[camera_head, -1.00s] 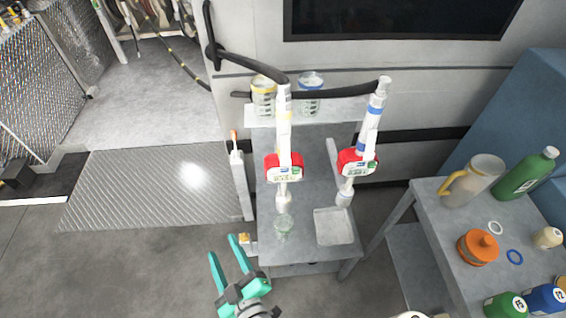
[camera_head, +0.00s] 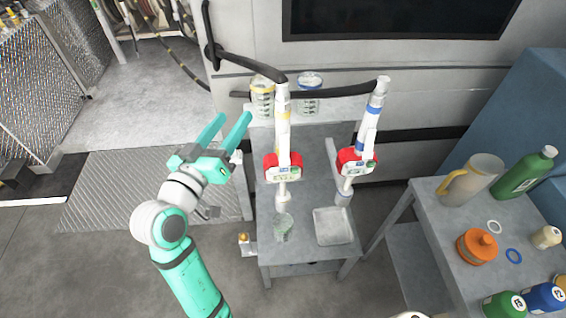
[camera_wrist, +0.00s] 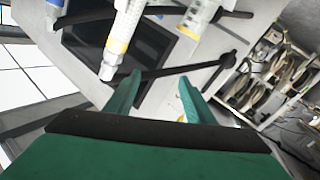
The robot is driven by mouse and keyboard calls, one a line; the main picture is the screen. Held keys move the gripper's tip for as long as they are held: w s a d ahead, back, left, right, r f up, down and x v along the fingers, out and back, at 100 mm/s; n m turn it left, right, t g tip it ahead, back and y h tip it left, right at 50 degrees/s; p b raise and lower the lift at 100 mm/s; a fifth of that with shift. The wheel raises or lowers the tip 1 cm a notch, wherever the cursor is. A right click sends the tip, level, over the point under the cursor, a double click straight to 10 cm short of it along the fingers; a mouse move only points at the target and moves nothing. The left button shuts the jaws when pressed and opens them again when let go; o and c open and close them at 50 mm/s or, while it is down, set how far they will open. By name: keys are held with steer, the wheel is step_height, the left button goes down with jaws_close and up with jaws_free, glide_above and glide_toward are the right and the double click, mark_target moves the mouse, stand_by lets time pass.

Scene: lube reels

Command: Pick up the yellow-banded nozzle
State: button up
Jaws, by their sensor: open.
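The yellow-banded nozzle (camera_head: 283,115) is white and stands upright above a red-collared meter (camera_head: 283,167) on the grey stand. In the wrist view a white tube with a yellow band (camera_wrist: 118,45), apparently this nozzle, is at upper left, beyond the left finger. My gripper (camera_head: 235,118) has teal fingers spread apart, to the left of the nozzle and not touching it. The gap between the fingers (camera_wrist: 160,85) is empty in the wrist view. A similar blue-banded nozzle (camera_head: 371,117) leans to the right, with its own red meter (camera_head: 357,162).
A yellow-topped jar (camera_head: 262,98) and a blue-topped jar (camera_head: 308,100) stand on a shelf behind the nozzles. A clear cup (camera_head: 283,226) and a square tray (camera_head: 333,227) are at the stand's front. A side table (camera_head: 436,215) at right holds a jug, bottles and an orange container.

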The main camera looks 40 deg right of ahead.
mark_target(278, 108)
steer(key=s+r+m+g+y, duration=0.2)
steer(key=s+r+m+g, duration=0.4)
steer(key=m+g, duration=0.15)
steer(key=shift+t+y, duration=0.3)
steer(key=shift+t, duration=0.05)
steer(key=x, duration=0.6)
steer(key=shift+d+r, duration=0.1)
steer(key=shift+r, duration=0.2)
steer(key=x, duration=0.4)
steer(key=shift+s+f, duration=0.15)
steer(key=shift+s, duration=0.05)
steer(key=shift+w+d+f, duration=0.2)
steer(key=shift+d, duration=0.35)
steer(key=shift+c, duration=0.7)
jaws_close()
